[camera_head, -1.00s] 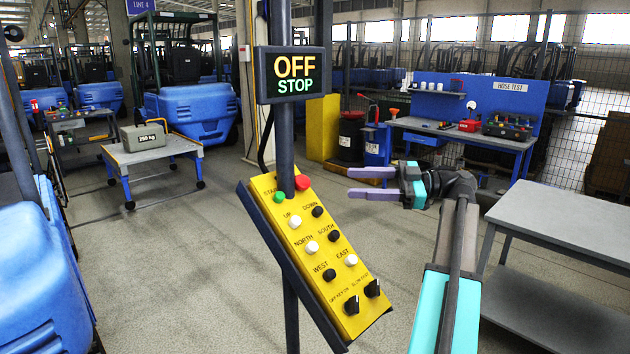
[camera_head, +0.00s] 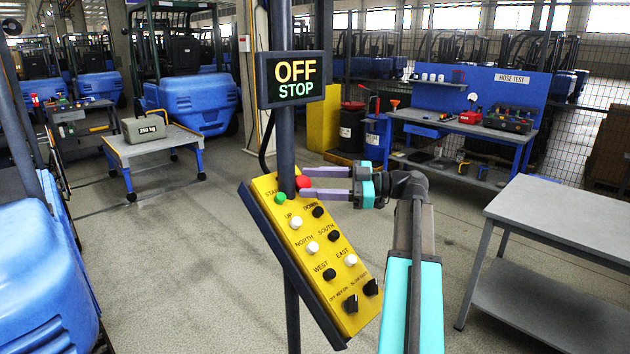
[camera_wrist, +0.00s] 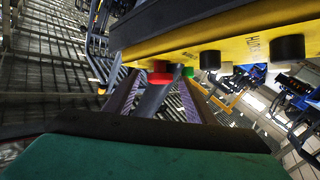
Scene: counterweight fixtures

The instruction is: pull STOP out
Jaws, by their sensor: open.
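The red STOP button (camera_head: 303,182) sits at the top right corner of the tilted yellow control panel (camera_head: 325,262), beside the green START button (camera_head: 280,198). My gripper (camera_head: 303,182) is open, its two purple fingers pointing left, with the tips at the red button in the head view. In the wrist view the red button (camera_wrist: 160,78) shows ahead, between the fingertips. I cannot tell whether the fingers touch it. The display (camera_head: 292,79) above the panel reads OFF and STOP.
A dark pole (camera_head: 284,140) carries the panel and display. White and black push buttons and two black knobs lie lower on the panel. A grey table (camera_head: 570,215) stands at right. A cart with a 250 kg weight (camera_head: 143,129) stands at left.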

